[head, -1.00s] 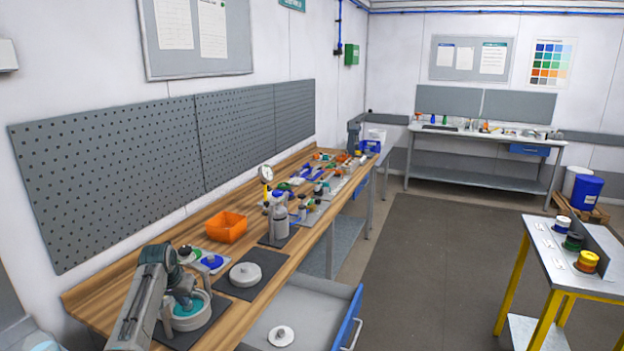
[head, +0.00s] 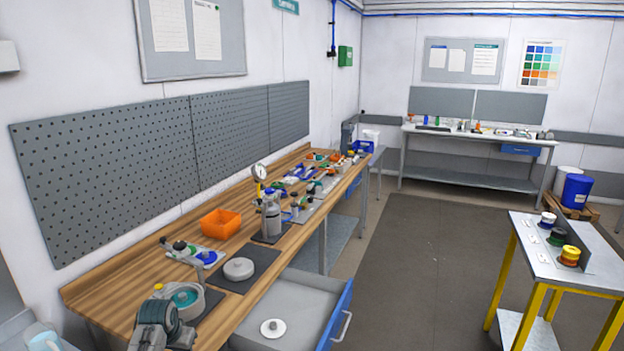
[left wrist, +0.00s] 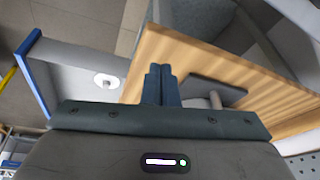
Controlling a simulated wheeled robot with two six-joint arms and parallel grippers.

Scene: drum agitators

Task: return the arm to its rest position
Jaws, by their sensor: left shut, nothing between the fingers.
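My left arm (head: 160,326) is folded low at the near end of the wooden bench in the head view; its fingertips cannot be made out there. In the left wrist view my left gripper (left wrist: 161,84) is shut with its two dark fingers together and nothing between them. The fingers show in front of the bench edge, with the open drawer to their left. A pale round pot with teal contents (head: 186,297) stands on the bench just beyond the arm, partly hidden by it. My right gripper is not in view.
An open drawer (head: 304,283) with a white knobbed disc (head: 273,328) juts out from the bench. A white lid (head: 239,269) lies on a dark mat. An orange bin (head: 221,223) and several tools stand farther along. A yellow-legged table (head: 540,262) stands right; the floor between is clear.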

